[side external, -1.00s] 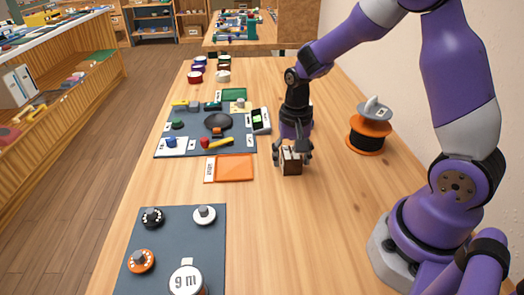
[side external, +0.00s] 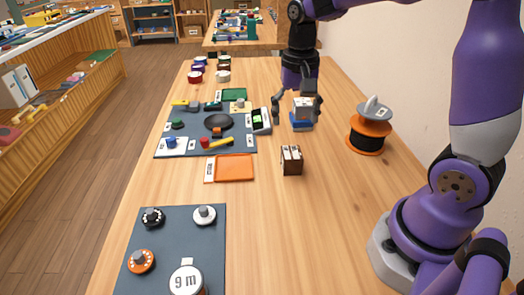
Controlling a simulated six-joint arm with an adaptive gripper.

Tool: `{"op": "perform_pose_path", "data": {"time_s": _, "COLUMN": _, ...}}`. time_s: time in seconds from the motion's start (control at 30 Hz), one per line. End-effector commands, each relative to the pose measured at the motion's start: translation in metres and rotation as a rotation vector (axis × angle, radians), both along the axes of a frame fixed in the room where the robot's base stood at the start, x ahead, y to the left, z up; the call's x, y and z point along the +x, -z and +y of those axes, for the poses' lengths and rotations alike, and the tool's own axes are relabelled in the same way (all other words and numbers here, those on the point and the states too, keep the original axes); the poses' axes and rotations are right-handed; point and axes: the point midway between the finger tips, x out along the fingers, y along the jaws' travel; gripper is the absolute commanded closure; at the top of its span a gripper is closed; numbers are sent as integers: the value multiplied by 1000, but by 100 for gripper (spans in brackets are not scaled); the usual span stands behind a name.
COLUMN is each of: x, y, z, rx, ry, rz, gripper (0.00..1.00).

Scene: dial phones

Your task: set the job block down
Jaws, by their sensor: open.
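A small dark brown block with a pale, dark-striped top (side external: 291,160) stands on the bare wood, right of the orange tray; I take it to be the job block. Nothing touches it. My gripper (side external: 296,116) is open, farther back along the table, with its fingers pointing down. A white-and-grey piece on a blue base (side external: 302,122) is at the gripper, in front of or between its fingers. I cannot tell whether the fingers touch it.
An orange tray (side external: 235,168) lies left of the block. Behind it is a dark mat (side external: 180,150) with several small parts. An orange-and-black spool (side external: 368,136) stands at right. A mat with dials (side external: 178,235) lies in front.

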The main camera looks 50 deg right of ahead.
Motion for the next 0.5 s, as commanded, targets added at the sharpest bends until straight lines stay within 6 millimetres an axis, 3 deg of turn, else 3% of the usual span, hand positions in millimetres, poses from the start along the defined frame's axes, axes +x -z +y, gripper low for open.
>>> {"op": "perform_pose_path", "data": {"time_s": 0.17, "x": -7, "y": -20, "z": 6, "rx": -8, "ry": -56, "rz": -37, "gripper": 18}}
{"op": "perform_pose_path", "data": {"time_s": 0.33, "x": -37, "y": -45, "z": 27, "rx": -50, "ry": -297, "rz": -186, "gripper": 18}}
{"op": "perform_pose_path", "data": {"time_s": 0.5, "x": -71, "y": -55, "z": 46, "rx": -121, "ry": -567, "rz": -347, "gripper": 18}}
